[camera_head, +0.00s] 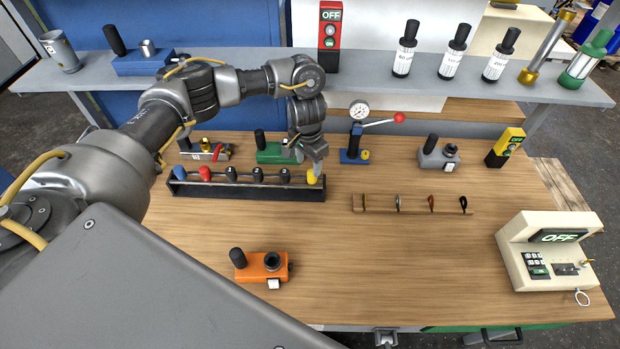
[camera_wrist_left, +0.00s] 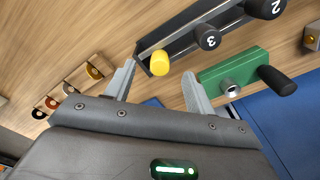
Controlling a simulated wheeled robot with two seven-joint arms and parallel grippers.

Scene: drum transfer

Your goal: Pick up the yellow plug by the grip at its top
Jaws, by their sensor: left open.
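The yellow plug (camera_head: 312,178) stands in the right end of a black rack (camera_head: 245,191) on the wooden bench. My left gripper (camera_head: 318,152) is open just above and behind it, pointing down. In the left wrist view the yellow plug (camera_wrist_left: 159,62) shows slightly beyond the gap between the two open fingertips (camera_wrist_left: 157,74). Neither finger visibly holds it. My right gripper is in neither view.
The same rack holds a red plug (camera_head: 205,173) and several black ones. A green fixture (camera_head: 275,155) and a blue gauge pump (camera_head: 354,155) stand close behind. A hook rack (camera_head: 412,209) lies to the right.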

